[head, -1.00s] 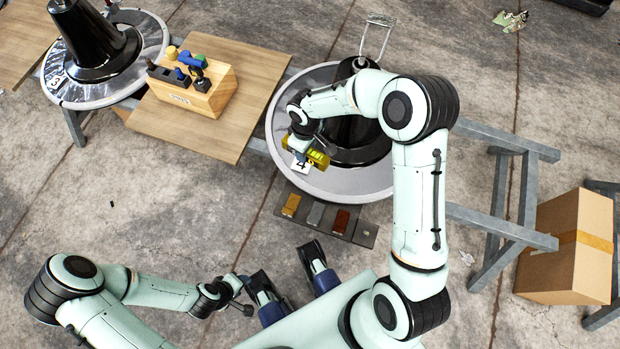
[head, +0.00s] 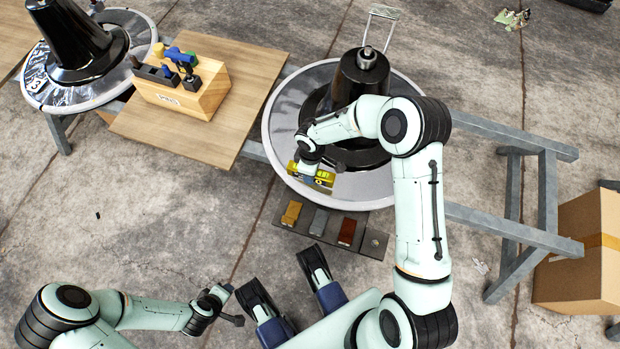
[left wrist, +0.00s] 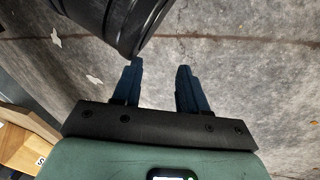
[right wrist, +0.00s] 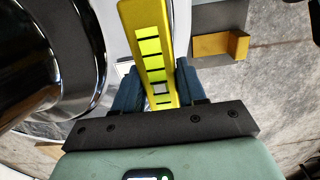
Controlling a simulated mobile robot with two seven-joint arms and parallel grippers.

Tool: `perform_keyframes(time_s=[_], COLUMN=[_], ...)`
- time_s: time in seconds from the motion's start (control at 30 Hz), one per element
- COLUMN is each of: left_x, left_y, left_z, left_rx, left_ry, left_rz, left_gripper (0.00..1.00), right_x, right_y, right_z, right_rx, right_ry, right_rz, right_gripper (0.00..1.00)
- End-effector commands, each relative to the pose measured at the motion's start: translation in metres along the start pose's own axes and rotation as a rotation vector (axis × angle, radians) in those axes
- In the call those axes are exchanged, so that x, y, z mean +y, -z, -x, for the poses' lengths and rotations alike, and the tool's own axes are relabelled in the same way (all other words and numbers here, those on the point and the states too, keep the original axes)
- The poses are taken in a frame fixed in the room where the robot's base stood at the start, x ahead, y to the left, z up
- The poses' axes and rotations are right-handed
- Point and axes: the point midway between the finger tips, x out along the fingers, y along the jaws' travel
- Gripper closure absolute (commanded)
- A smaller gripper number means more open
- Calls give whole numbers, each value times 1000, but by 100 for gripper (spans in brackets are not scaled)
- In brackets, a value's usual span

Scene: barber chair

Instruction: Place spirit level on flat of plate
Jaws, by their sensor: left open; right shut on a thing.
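The yellow spirit level (head: 324,176) is at the near-left part of the round grey plate (head: 285,105), beside the dark base of its black column. My right gripper (head: 309,164) is shut on the level. In the right wrist view, the level (right wrist: 150,45) lies lengthwise between the blue fingers (right wrist: 156,85), with its green-yellow vial window facing the camera. I cannot tell whether its underside touches the plate. My left gripper (head: 280,272) is open and empty, low in the head view. In the left wrist view, its fingers (left wrist: 157,78) are apart above bare floor.
A dark strip with coloured blocks (head: 318,221) sits just in front of the plate. A wooden tool block (head: 190,95) stands on a board (head: 240,75) to the left. A second plate with a black column (head: 75,50) is farther left. A cardboard box (head: 572,270) is at right.

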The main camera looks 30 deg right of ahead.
Motion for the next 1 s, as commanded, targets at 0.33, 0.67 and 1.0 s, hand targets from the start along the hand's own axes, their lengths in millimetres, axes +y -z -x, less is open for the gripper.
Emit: perform_keyframes(time_s=[0.33,0.67,1.0], left_x=[-14,-23,-26], left_y=[-18,-30,-33], left_z=[-13,-18,-20], left_rx=[-58,-95,-106], left_ry=[25,43,47], left_rz=[15,25,28], left_gripper=[57,57,57], right_x=[1,1,1], right_y=[0,0,0], right_z=[-34,-53,-56], right_rx=[-1,1,1], right_ry=[0,-2,-1], right_rz=[-2,-2,-1], right_gripper=[100,100,34])
